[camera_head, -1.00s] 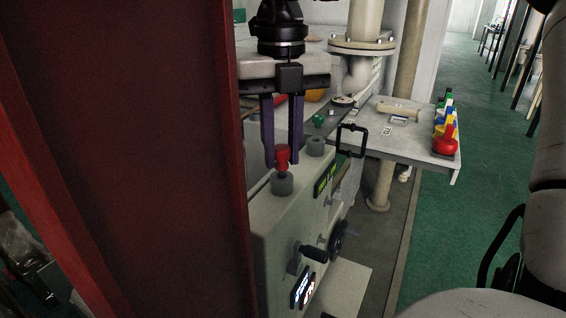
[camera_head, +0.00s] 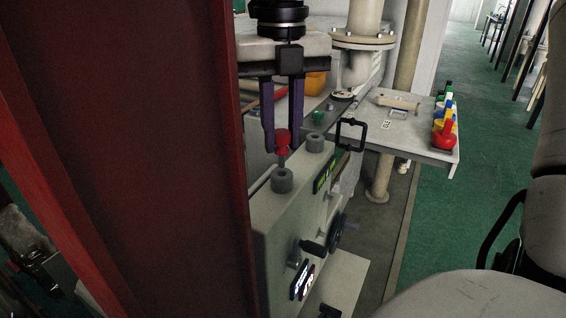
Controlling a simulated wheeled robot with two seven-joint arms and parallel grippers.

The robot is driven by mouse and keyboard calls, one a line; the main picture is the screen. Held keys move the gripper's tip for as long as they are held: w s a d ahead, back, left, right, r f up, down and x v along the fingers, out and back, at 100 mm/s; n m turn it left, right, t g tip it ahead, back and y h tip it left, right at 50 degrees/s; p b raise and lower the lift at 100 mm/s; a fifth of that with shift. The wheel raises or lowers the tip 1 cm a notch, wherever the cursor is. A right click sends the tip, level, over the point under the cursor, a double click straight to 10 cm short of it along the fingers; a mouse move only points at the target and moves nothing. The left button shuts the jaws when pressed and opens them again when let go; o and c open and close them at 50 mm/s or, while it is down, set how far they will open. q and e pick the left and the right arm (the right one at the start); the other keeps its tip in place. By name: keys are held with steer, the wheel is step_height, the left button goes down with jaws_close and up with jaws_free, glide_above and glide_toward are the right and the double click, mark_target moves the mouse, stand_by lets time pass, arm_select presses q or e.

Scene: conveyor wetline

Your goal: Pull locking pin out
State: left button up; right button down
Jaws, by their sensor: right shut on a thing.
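The locking pin has a red knob (camera_head: 283,137) with a short grey shaft below it. My right gripper (camera_head: 282,143) comes down from the top and is shut on the red knob. The pin is upright, over the near grey collar (camera_head: 282,181) on top of the pale machine housing (camera_head: 275,217). The shaft shows above the collar; I cannot tell whether its tip is clear of the hole. My left gripper is not in view.
A second grey collar (camera_head: 314,143) stands just behind. A black square handle (camera_head: 351,134) and a black handwheel (camera_head: 337,230) are to the right. A large red panel (camera_head: 130,150) blocks the left. A side table (camera_head: 420,141) holds several coloured items.

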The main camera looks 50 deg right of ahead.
steer(key=shift+r, duration=0.15)
steer(key=shift+r+p, duration=1.65)
steer(key=shift+r, duration=0.25)
